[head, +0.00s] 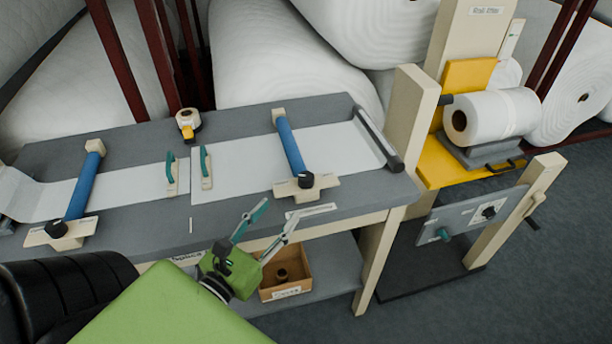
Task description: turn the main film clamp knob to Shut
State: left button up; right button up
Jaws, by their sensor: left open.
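Two blue clamp bars lie across the white film on the grey table. The right bar (290,146) has a black knob (305,180) on its cream base, with a white label strip just in front. The left bar (83,187) has a similar black knob (56,228). The labels are too small to read, so I cannot tell which clamp is the main one or how the knobs are set. My left gripper (281,211) is open and empty at the table's front edge, in front of and left of the right knob. My right gripper is not in view.
Two teal handles (206,165) and a yellow tape dispenser (187,122) sit on the table (238,119). A box (298,268) stands on the shelf below. At right are a roll on a yellow stand (440,166) and a grey panel (460,229) with another knob.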

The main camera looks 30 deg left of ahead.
aim_at(303, 180)
pick_arm(q)
jog(key=w+p, duration=0.1)
jog(key=w, duration=0.3)
jog(key=w+p, duration=0.2)
jog(key=w, duration=0.2)
jog(key=w+a+p, duration=0.1)
jog(key=w+p, duration=0.1)
jog(key=w, duration=0.2)
jog(key=shift+w+r, duration=0.1)
jog(key=shift+w, duration=0.05)
jog(key=shift+w+a, duration=0.1)
jog(key=shift+w, duration=0.6)
jog(key=shift+c, duration=0.4)
jog(key=c, duration=1.1)
